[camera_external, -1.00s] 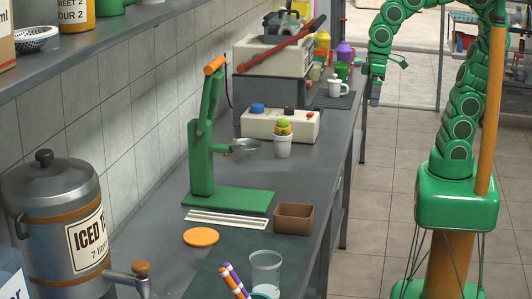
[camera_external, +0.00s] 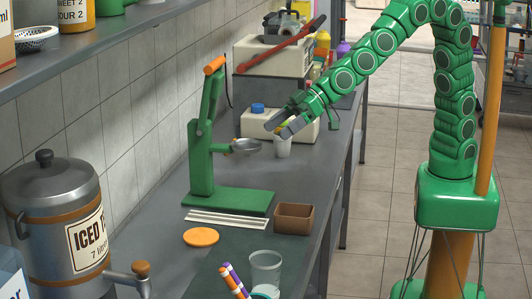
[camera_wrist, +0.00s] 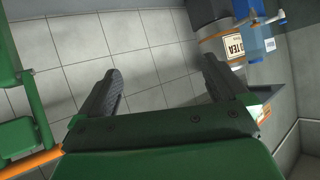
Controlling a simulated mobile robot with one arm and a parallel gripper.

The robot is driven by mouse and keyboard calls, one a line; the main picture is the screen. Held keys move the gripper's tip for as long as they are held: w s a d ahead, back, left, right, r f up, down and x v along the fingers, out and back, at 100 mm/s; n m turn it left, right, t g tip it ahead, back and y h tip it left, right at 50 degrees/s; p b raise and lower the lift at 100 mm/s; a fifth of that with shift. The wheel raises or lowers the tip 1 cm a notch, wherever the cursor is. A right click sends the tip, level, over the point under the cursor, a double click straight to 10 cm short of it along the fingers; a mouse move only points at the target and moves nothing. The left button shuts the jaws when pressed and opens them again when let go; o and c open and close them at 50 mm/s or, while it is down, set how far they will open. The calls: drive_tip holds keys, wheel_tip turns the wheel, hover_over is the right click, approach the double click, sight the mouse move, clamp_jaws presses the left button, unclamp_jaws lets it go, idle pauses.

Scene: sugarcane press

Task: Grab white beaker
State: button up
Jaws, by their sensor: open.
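A small white beaker (camera_external: 283,148) stands on the grey counter in front of the cream box. A green and yellow item sits at its top, mostly covered by my fingers. My gripper (camera_external: 278,130) is at the beaker's top, fingers angled down to the left. Whether it touches the beaker or the item cannot be told. In the wrist view my gripper (camera_wrist: 160,85) shows its two fingers wide apart with nothing between them; the beaker is not visible there.
The green press (camera_external: 205,150) stands left of my gripper, its strainer close by. The cream box (camera_external: 255,124) is just behind. A brown tray (camera_external: 293,219) and clear cup (camera_external: 265,268) stand nearer the front. The wrist view shows the tea dispenser (camera_wrist: 231,45).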

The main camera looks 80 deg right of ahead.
drive_tip(key=s+a+t+y, duration=0.2)
drive_tip(key=s+a+t, duration=0.15)
drive_tip(key=a, duration=0.75)
drive_tip(key=s+a+t+y, duration=0.15)
drive_tip(key=s+a, duration=0.25)
drive_tip(key=a, duration=0.6)
approach(252, 263)
drive_tip(key=shift+n, duration=0.4)
drive_tip(key=shift+x, duration=3.4)
drive_tip(key=shift+w+d, duration=0.1)
drive_tip(key=shift+d, duration=0.1)
drive_tip(key=shift+c, duration=0.2)
drive_tip(key=shift+f, duration=0.1)
drive_tip(key=c, duration=1.2)
